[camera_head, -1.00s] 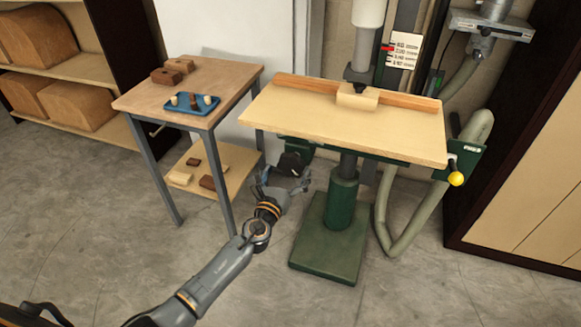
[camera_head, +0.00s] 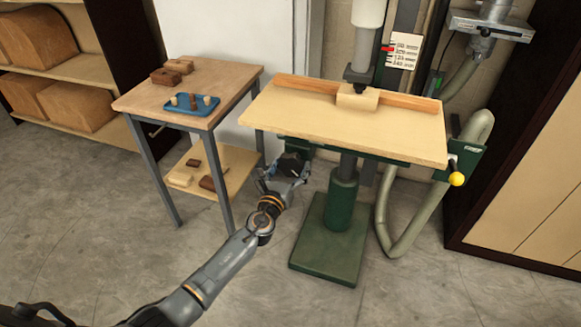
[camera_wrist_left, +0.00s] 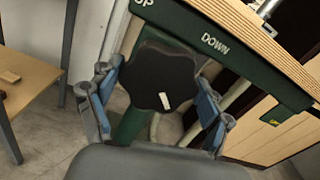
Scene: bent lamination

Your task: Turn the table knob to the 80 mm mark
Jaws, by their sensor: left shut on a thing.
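The table knob (camera_wrist_left: 160,75) is a black lobed knob with a white mark, under the table's green edge with the words UP and DOWN. In the left wrist view my left gripper (camera_wrist_left: 155,105) has its two blue-padded fingers on either side of it. In the head view my left gripper (camera_head: 287,172) is at the dark knob (camera_head: 292,163) below the machine table's left part (camera_head: 345,125). The scale (camera_head: 404,52) with a red pointer (camera_head: 388,48) is on the column behind; its small numbers are hard to read. My right gripper does not show.
A side table (camera_head: 215,75) with a blue tray (camera_head: 192,104) and small blocks stands at the left. A yellow-knobbed handle (camera_head: 456,179) is at the machine's right. A grey hose (camera_head: 400,235) curves beside the green base (camera_head: 328,250). Floor in front is clear.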

